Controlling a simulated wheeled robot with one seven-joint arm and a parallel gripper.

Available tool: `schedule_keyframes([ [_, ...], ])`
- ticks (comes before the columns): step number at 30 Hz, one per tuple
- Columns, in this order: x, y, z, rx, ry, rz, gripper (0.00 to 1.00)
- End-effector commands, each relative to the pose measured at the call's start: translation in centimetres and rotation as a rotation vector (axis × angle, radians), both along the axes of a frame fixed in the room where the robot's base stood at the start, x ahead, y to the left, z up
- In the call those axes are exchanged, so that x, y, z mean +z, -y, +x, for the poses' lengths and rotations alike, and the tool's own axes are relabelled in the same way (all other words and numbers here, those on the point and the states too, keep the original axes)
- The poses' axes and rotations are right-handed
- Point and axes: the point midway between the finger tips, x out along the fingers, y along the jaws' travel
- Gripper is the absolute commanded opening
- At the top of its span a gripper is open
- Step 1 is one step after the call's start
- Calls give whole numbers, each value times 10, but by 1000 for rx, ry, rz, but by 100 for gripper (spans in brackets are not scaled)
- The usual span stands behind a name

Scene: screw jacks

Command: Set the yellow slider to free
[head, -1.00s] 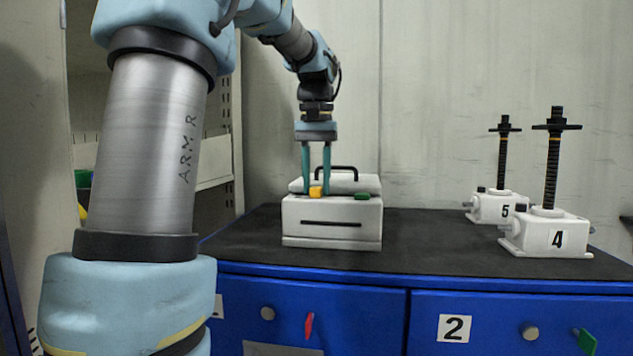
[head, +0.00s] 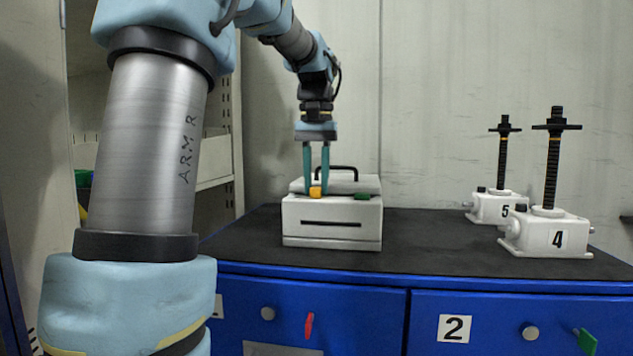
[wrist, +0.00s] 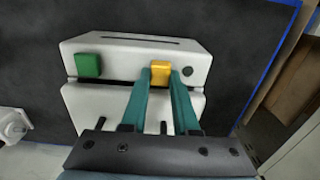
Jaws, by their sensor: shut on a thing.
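The yellow slider (head: 316,193) is a small block on the top front edge of a white box (head: 332,228). In the wrist view the yellow slider (wrist: 160,72) sits in a dark slot, right of a green block (wrist: 88,64). My gripper (head: 316,190) points straight down with its two teal fingers on either side of the yellow slider, shut on it. The fingertips (wrist: 160,76) also show in the wrist view and partly cover the slider's sides. No label for free is readable.
The box has a black handle (head: 338,170) behind the sliders and stands on a black-topped blue cabinet (head: 440,260). Screw jacks marked 4 (head: 546,235) and 5 (head: 494,207) stand to the right. The mat between box and jacks is clear.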

Motion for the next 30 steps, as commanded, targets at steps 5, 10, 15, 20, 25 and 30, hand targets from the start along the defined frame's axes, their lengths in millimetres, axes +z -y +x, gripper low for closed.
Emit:
schedule_keyframes([
  [5,0,0,0,0,1,0,0],
  [10,0,0,0,0,1,0,0],
  [15,2,6,-1,-2,0,0,0],
  [20,3,28,-7,-5,-1,0,0],
  [25,0,34,-8,-2,1,-1,0],
  [30,0,35,-8,-2,1,-2,31],
])
